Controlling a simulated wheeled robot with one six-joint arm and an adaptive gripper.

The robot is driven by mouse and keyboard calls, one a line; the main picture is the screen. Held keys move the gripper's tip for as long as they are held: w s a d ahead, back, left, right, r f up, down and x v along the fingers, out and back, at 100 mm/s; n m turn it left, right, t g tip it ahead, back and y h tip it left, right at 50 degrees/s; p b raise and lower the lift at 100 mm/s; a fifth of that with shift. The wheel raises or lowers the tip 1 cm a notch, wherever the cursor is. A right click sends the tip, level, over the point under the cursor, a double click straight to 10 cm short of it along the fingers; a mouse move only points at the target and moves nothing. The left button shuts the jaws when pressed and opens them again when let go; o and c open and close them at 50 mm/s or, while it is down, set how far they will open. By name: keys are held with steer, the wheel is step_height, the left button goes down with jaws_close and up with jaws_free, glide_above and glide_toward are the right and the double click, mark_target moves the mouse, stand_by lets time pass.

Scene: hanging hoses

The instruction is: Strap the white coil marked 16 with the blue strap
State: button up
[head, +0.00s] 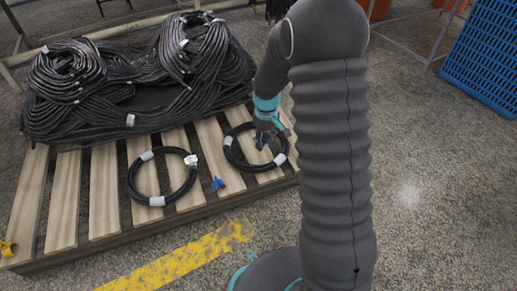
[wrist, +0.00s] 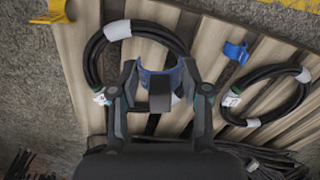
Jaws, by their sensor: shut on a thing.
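Two black hose coils with white bands lie on the pallet: a left one (head: 130,180) and a right one (head: 232,160). In the wrist view the right coil (wrist: 93,60) is below my gripper and the other coil (wrist: 250,118) is at right. Each has a small white tag; no number is readable, and neither coil looks white. My gripper (head: 266,143) is over the right coil's ring. In the wrist view my gripper (wrist: 158,98) is shut on a blue strap (wrist: 183,80), partly hidden by the fingers. I cannot tell whether the strap touches the coil.
Another blue strap (head: 217,184) lies on the slatted pallet (head: 104,195) between the coils. A large heap of black hoses (head: 95,100) fills the pallet's back. A yellow strap (head: 8,248) is at its left corner. A blue slatted panel (head: 485,55) stands at right.

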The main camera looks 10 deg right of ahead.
mark_target(263, 165)
steer(key=f+n, duration=0.2)
steer(key=n, duration=0.1)
steer(key=w+f+n+p, duration=0.1)
steer(key=f+n, duration=0.2)
steer(key=n, duration=0.1)
steer(key=w+f+n+p, duration=0.1)
steer(key=f+n, duration=0.1)
steer(key=n, duration=0.1)
steer(key=shift+a+f+n, duration=0.15)
steer(key=shift+a+n, duration=0.05)
steer(key=shift+n, duration=0.2)
steer(key=shift+w+f+n, duration=0.2)
steer(key=shift+f+n, duration=0.55)
steer(key=shift+n, duration=0.25)
steer(key=shift+f, duration=0.1)
steer(key=shift+f+b, duration=1.35)
steer(key=shift+f, duration=0.45)
steer(key=shift+f, duration=0.15)
steer(key=shift+f+b, duration=0.35)
steer(key=shift+f, duration=1.35)
steer(key=o, duration=1.2)
